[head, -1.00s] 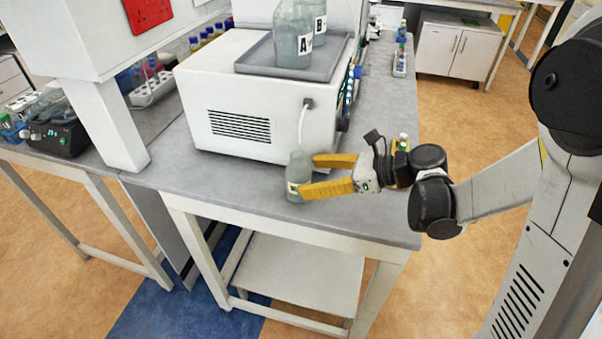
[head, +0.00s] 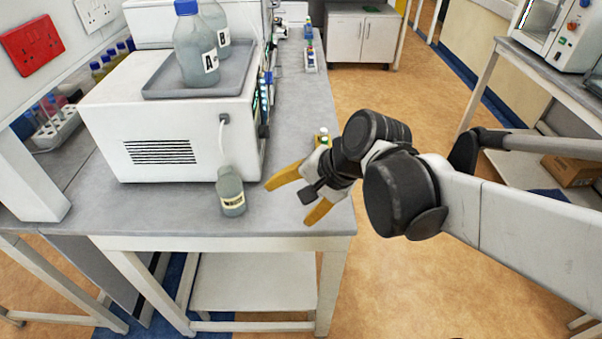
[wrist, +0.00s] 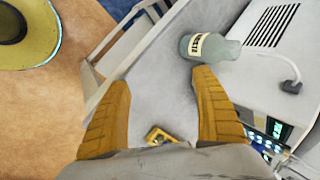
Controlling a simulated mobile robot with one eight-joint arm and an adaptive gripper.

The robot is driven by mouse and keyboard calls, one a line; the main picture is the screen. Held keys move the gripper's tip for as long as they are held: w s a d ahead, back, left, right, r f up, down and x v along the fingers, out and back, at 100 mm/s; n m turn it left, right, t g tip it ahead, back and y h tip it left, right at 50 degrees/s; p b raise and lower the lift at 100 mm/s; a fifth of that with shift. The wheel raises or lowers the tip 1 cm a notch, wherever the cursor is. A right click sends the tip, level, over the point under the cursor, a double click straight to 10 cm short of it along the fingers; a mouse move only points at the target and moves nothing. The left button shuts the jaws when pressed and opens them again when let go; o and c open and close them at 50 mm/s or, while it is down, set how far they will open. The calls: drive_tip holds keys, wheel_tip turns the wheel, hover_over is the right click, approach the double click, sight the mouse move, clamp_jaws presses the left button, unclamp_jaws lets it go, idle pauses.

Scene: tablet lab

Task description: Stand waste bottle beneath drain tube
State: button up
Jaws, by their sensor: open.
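The waste bottle (head: 231,193), grey-green with a pale label, stands upright on the bench in front of the white instrument. Whether the tube end is inside the neck, I cannot tell. My gripper (head: 293,198) is open and empty, to the right of the bottle and apart from it. In the wrist view, the bottle (wrist: 209,47) shows beyond my open fingers (wrist: 160,105), near the right finger's tip.
The instrument (head: 165,140) carries a grey tray (head: 160,90) with bottles A (head: 196,50) and B (head: 219,22). A small yellow-and-green item (head: 321,137) sits behind my gripper on the bench (head: 290,235). The bench's front edge is close to the bottle.

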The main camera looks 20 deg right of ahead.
drive_tip(key=s+d+r+n+t+h, duration=0.2)
drive_tip(key=s+d+n+h, duration=0.2)
drive_tip(key=n, duration=0.5)
drive_tip(key=shift+s+d+n, duration=0.15)
drive_tip(key=shift+s+n, duration=0.25)
drive_tip(key=shift+s, duration=0.3)
drive_tip(key=shift+r, duration=0.1)
